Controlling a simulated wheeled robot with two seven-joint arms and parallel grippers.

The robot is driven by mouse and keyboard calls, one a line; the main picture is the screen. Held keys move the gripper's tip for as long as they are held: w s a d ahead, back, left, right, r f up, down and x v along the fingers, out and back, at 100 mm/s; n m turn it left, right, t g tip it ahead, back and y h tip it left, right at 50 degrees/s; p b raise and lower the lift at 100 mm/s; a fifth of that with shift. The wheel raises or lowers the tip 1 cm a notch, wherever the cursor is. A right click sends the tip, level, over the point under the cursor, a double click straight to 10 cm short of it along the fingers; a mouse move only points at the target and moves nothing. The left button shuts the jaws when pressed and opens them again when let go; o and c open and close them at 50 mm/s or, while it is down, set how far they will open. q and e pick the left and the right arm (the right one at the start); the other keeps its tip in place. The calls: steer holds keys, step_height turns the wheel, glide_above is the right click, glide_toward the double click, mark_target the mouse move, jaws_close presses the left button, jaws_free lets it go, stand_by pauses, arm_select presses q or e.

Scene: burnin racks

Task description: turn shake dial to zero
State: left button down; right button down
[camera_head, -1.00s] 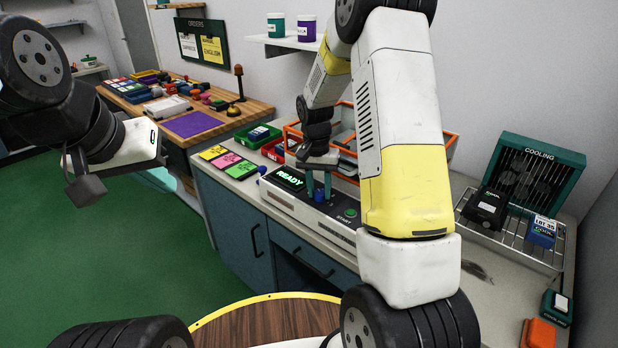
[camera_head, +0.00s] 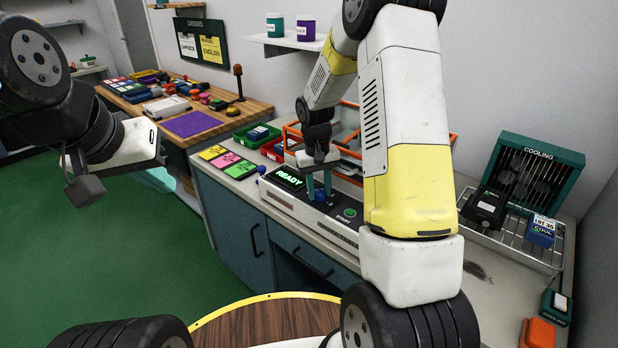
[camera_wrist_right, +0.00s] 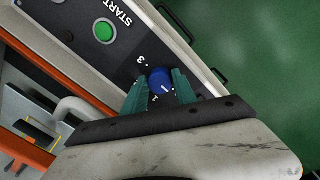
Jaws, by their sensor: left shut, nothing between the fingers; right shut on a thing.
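The blue shake dial (camera_wrist_right: 160,81) sits on the dark control panel of the grey machine (camera_head: 281,206), with printed marks, a 3 among them, around it. My right gripper (camera_wrist_right: 158,90) is shut on the dial, with a teal finger on each side of it. A white line shows on the dial's top; which mark it points at I cannot tell. In the head view the dial (camera_head: 320,196) shows between the fingertips. The machine's screen (camera_head: 290,178) reads READY. My left gripper (camera_head: 84,188) is at the far left, away from the machine, its fingers hard to see.
A green START button (camera_wrist_right: 104,31) is beside the dial. An orange-framed bin (camera_head: 352,110) stands behind the machine. Coloured cards (camera_head: 228,160) lie left of it. A cooling rack (camera_head: 510,240) with dark and blue boxes stands at right. An orange block (camera_head: 538,334) is front right.

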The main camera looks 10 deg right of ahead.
steer(key=shift+w, duration=0.1)
steer(key=c, duration=1)
jaws_free()
steer(key=shift+m, duration=0.3)
